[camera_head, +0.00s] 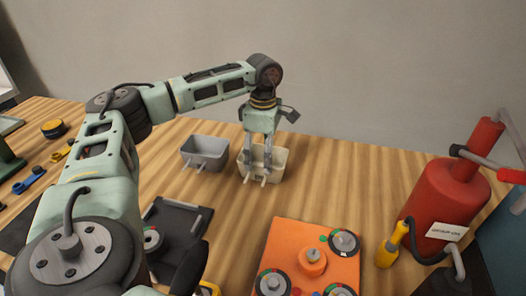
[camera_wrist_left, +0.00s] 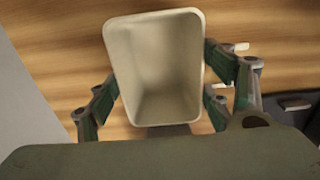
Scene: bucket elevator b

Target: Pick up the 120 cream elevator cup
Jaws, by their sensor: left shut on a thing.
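The cream elevator cup (camera_head: 276,170) is at the middle of the wooden table in the head view, with its open top up. In the left wrist view the cream cup (camera_wrist_left: 155,70) fills the space between the two fingers. My left gripper (camera_head: 257,170) comes down on the cup from above and is shut on it. In the left wrist view the fingers of my left gripper (camera_wrist_left: 160,105) lie along both sides of the cup. I cannot tell whether the cup touches the table. My right gripper is not in view.
A grey cup (camera_head: 205,152) stands just left of the cream cup. An orange plate with round parts (camera_head: 312,235) lies in front, beside a black tray (camera_head: 178,220). A red cylinder (camera_head: 445,200) and a yellow-handled tool (camera_head: 391,247) stand at the right. Bare wood lies right of the cup.

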